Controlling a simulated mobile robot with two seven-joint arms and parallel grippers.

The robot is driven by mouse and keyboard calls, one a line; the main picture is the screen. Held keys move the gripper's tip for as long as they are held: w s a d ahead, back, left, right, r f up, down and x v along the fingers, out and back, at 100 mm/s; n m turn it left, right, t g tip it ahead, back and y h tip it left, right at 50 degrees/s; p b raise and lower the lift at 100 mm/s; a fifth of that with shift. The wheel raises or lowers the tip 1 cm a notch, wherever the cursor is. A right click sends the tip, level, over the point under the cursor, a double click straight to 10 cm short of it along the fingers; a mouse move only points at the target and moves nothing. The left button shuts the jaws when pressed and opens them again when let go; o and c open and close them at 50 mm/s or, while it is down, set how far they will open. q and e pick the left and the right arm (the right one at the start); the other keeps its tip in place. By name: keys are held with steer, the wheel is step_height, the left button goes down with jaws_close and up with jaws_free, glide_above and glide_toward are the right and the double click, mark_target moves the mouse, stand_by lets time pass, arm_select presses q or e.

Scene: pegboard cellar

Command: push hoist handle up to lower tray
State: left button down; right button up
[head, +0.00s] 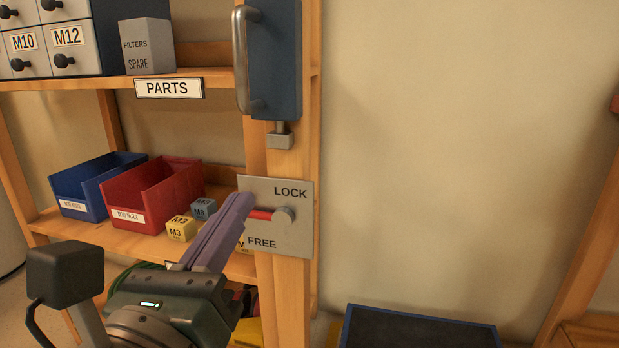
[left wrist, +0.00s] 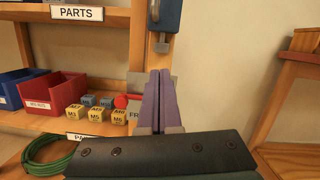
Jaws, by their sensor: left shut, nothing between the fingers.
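A blue hoist block (head: 277,60) with a grey bar handle (head: 241,60) is on the wooden post, above a grey plate (head: 291,233) marked LOCK and FREE. A red lever (head: 262,214) on the plate points left, roughly level. My left gripper (head: 240,205) is shut and empty, its purple fingertips by the lever's left end; I cannot tell if they touch. In the left wrist view the lever's red knob (left wrist: 122,101) shows left of the fingers (left wrist: 160,78), which hide part of the plate. A dark blue tray (head: 420,330) is low at the bottom right. My right gripper is not in view.
The shelf holds a blue bin (head: 90,190), a red bin (head: 150,195) and small labelled blocks (head: 181,228). A grey FILTERS box (head: 147,46) stands above. A green cable (left wrist: 50,152) lies below the shelf. The wall right of the post is clear.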

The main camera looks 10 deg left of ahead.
mark_target(264, 119)
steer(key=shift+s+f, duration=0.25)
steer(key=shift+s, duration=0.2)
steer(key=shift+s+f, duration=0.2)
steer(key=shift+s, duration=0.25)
arm_select(q)
steer(key=b+x, duration=0.1)
steer(key=x, duration=0.7)
steer(key=shift+w+r, duration=0.1)
steer(key=shift+w, duration=0.15)
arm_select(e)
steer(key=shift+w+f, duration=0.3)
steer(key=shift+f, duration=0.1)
arm_select(q)
steer(key=r+p, duration=0.1)
steer(key=r, duration=0.1)
steer(key=a+r+p, duration=0.1)
steer(key=r, duration=0.1)
steer(key=shift+w, duration=0.1)
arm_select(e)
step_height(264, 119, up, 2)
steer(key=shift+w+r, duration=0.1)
